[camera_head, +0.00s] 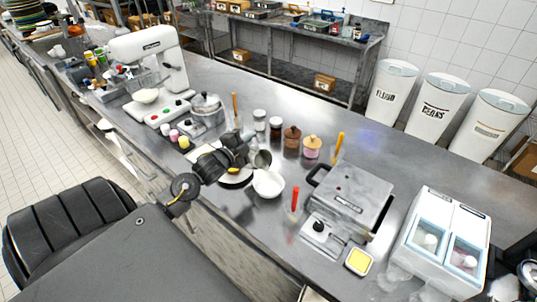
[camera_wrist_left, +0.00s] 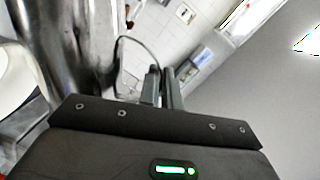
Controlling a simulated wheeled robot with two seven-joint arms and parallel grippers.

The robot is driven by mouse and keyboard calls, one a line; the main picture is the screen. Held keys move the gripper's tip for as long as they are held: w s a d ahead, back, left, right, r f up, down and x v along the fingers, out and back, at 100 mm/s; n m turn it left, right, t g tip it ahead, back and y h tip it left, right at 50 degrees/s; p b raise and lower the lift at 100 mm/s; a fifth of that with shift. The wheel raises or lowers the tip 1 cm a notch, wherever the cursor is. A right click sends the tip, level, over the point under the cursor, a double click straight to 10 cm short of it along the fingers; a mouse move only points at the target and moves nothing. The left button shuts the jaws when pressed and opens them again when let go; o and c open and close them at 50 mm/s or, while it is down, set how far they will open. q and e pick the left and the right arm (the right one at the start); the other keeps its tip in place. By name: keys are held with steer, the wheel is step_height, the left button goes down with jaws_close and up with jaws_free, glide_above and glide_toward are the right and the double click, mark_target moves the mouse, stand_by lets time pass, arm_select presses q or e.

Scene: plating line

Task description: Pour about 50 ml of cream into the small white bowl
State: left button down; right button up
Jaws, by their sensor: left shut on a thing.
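My left gripper (camera_head: 245,148) is over the counter's front part, and it is shut on a small metal pitcher (camera_head: 263,159). The pitcher is just behind and above the small white bowl (camera_head: 268,186), and its round mouth shows as a grey disc. In the left wrist view my fingers (camera_wrist_left: 163,88) close at the thin looped handle of the shiny pitcher (camera_wrist_left: 75,45). A white rounded surface, probably the bowl (camera_wrist_left: 14,78), shows at the left edge there. I cannot see cream or a stream. My right gripper is not in view.
Jars (camera_head: 292,137) stand behind the bowl. A red-handled utensil (camera_head: 295,199) and a grey press grill (camera_head: 348,198) are to its right.

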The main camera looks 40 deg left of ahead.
arm_select(q)
steer(key=shift+r, duration=0.1)
steer(key=shift+a+r+p, duration=0.15)
steer(key=shift+p, duration=0.45)
steer(key=a+n+p, duration=0.1)
steer(key=p, duration=0.1)
steer(key=a+r+n+g+p, duration=0.1)
steer(key=p, duration=0.1)
steer(key=shift+w+r+h+p, duration=0.15)
steer(key=shift+w+h+p, duration=0.15)
steer(key=shift+p, duration=0.1)
steer(key=w+a+f+n+g+h+b, duration=0.1)
steer(key=w+a+f+n+h, duration=0.1)
steer(key=a+f+n, duration=0.2)
step_height(320, 180, down, 4)
steer(key=a, duration=0.2)
steer(key=shift+a+n+g, duration=0.3)
steer(key=shift+a+n, duration=0.05)
steer(key=shift+n, duration=0.05)
steer(key=shift+r, duration=0.1)
